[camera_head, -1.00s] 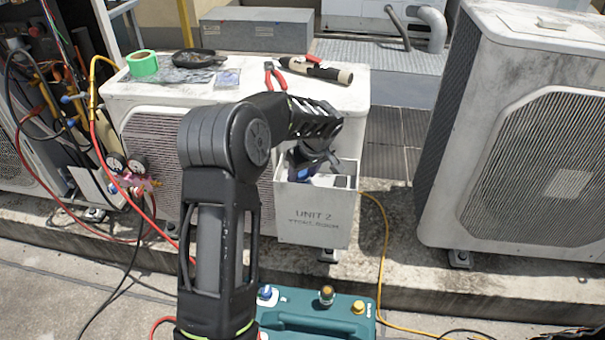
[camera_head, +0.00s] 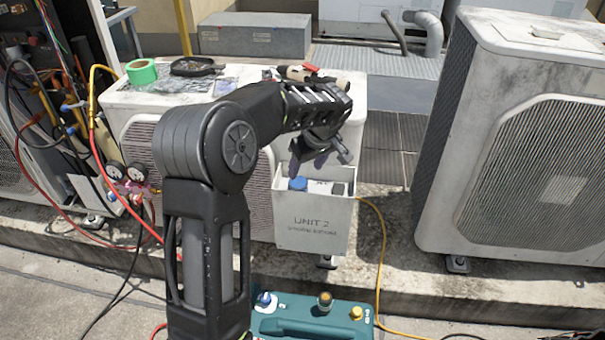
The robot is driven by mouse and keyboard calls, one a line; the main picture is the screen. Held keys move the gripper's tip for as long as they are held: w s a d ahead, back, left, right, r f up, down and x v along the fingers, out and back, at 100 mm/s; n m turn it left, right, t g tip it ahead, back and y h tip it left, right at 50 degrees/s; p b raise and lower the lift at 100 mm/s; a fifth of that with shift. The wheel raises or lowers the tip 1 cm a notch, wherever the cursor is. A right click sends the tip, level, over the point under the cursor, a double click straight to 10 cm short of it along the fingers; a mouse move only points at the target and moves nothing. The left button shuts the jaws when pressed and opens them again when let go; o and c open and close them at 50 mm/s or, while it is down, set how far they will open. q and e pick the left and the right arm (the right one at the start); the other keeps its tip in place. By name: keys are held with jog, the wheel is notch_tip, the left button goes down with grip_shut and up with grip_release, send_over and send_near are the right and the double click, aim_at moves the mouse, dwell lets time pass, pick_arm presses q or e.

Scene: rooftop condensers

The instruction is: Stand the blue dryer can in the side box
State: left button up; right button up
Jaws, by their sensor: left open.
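The blue dryer can (camera_head: 298,184) is in the side box (camera_head: 313,225), at its left part; only its blue top shows above the front wall. The white side box hangs on the front of the condenser and is marked UNIT 2. My left gripper (camera_head: 318,168) is open and empty, pointing down just above the box, over and a little right of the can. It looks apart from the can. How upright the can stands is mostly hidden by the box wall. My right gripper does not show.
Green tape (camera_head: 142,72), a black tray (camera_head: 197,67) and tools (camera_head: 313,76) lie on the condenser top (camera_head: 225,98). A gauge set with hoses (camera_head: 127,173) is at left. A teal machine (camera_head: 312,318) stands below the box. Another condenser (camera_head: 510,150) stands at right.

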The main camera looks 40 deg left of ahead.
pick_arm(q)
jog(key=shift+v, duration=1.95)
